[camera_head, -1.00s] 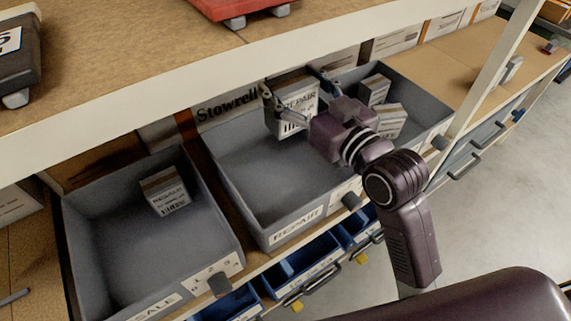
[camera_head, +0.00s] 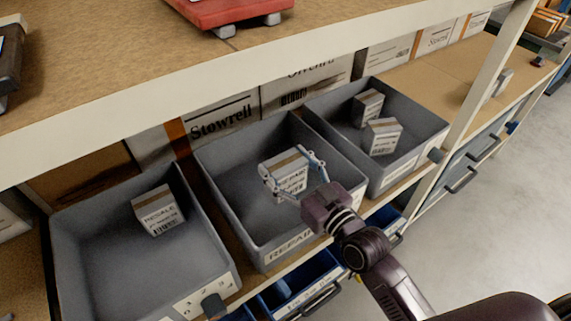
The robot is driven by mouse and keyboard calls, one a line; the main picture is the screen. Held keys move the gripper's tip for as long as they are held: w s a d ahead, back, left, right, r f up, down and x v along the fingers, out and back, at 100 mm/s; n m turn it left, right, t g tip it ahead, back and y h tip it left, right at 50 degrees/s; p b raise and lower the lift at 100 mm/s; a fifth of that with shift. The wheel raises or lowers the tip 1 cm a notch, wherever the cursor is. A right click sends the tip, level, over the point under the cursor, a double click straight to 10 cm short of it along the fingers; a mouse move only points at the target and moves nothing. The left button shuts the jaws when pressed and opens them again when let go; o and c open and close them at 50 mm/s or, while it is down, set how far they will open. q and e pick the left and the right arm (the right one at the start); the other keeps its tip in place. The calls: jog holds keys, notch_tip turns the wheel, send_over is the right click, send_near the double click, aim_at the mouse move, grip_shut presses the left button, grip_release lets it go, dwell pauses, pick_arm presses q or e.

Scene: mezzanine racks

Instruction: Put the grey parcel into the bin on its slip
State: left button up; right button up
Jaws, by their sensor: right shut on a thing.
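The grey parcel (camera_head: 286,167), a small box with a brown tape strip and a printed slip, is held in my right gripper (camera_head: 293,176). Its fingers are shut on two opposite sides of the parcel. The slip reads REPAIR in the earlier frame; now its print is hard to read. The parcel is over or inside the middle grey bin (camera_head: 222,196), whose front label reads REPAIR. I cannot tell whether it touches the bin floor. My left gripper is not in view.
A left grey bin (camera_head: 92,262) holds a parcel (camera_head: 157,209) marked RESALE. A right grey bin (camera_head: 322,109) holds two parcels (camera_head: 383,137). Stowrell cartons (camera_head: 226,116) stand behind. An upper shelf (camera_head: 130,80) overhangs. Blue bins (camera_head: 300,284) sit below.

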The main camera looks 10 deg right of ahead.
dwell(0.3)
jog(key=shift+f+b, duration=0.35)
jog(key=shift+f, duration=0.2)
jog(key=o, duration=1.4)
jog(key=shift+s+f, duration=0.1)
jog(key=shift+f, duration=0.1)
jog(key=shift+c, duration=0.2)
jog(key=shift+o, duration=0.3)
jog(key=shift+f, duration=0.1)
